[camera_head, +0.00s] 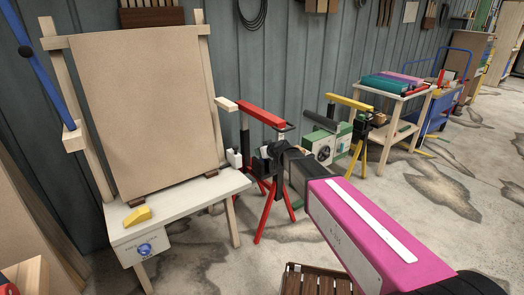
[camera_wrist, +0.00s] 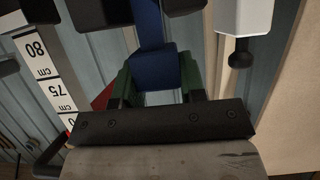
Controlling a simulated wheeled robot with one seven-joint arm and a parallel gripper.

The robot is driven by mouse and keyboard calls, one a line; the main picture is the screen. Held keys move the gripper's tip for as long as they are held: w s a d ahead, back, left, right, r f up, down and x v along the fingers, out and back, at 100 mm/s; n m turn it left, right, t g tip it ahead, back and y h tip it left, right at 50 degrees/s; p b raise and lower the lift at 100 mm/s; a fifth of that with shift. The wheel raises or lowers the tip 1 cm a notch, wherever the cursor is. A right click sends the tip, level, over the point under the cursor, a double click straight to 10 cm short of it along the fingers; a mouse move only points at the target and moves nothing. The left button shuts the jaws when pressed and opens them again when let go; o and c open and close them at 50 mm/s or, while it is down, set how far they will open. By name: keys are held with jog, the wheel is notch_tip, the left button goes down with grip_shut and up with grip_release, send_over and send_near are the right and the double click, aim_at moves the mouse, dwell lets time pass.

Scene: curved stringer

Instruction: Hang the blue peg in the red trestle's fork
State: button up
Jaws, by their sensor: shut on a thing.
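The blue peg (camera_wrist: 152,68) is upright in the middle of the wrist view, its wide block nearest me and a narrower shank running up past the top edge. My gripper (camera_wrist: 156,80) is shut on the block, with a green finger on each side. Dark blocks at the top (camera_wrist: 100,12) flank the shank; they look like the fork, but I cannot tell whether the peg touches or rests in it. In the head view the red trestle (camera_head: 262,115) stands beyond my gripper (camera_head: 265,160), its red legs partly hidden by my arm. The peg is not distinct there.
A white part with a black knob (camera_wrist: 245,22) is close on the right of the wrist view; a centimetre scale (camera_wrist: 52,85) is on the left. An easel board (camera_head: 150,110) on a white table stands left. A yellow trestle (camera_head: 350,103) stands right.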

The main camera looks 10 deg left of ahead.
jog(key=shift+f, duration=0.9)
jog(key=o, duration=1)
jog(key=v, duration=1)
jog(key=shift+s+d+r, duration=0.15)
jog(key=shift+s+d, duration=0.05)
jog(key=shift+d, duration=0.1)
